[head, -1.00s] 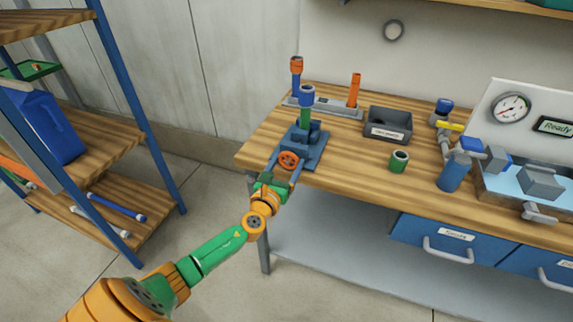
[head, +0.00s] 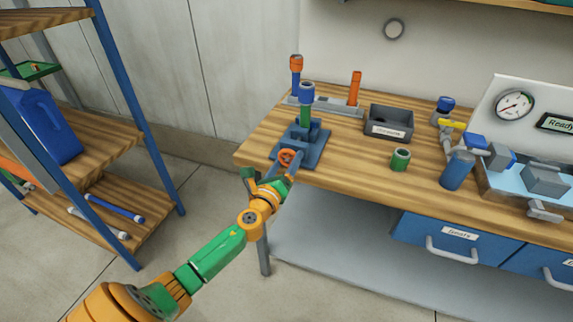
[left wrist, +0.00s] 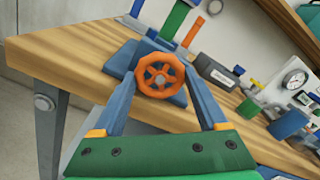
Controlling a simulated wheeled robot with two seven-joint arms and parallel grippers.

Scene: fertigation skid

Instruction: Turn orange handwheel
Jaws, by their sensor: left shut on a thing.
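The orange handwheel (head: 287,157) is on the front of a blue vise (head: 312,150) near the bench's left front corner. It also shows face-on in the left wrist view (left wrist: 160,75). My left gripper (head: 289,161) is shut on the handwheel's rim. In the left wrist view its two blue fingers (left wrist: 160,79) stand on either side of the wheel. The vise has an upright green tube with a blue top (head: 306,112) in it. My right gripper is out of view.
Behind the vise, a rack (head: 330,108) has upright orange-topped and orange pieces. A grey bin (head: 389,124), a green cup (head: 400,160) and a blue cylinder (head: 457,170) stand to the right. A blue-framed shelf (head: 130,120) is at left, with open floor between.

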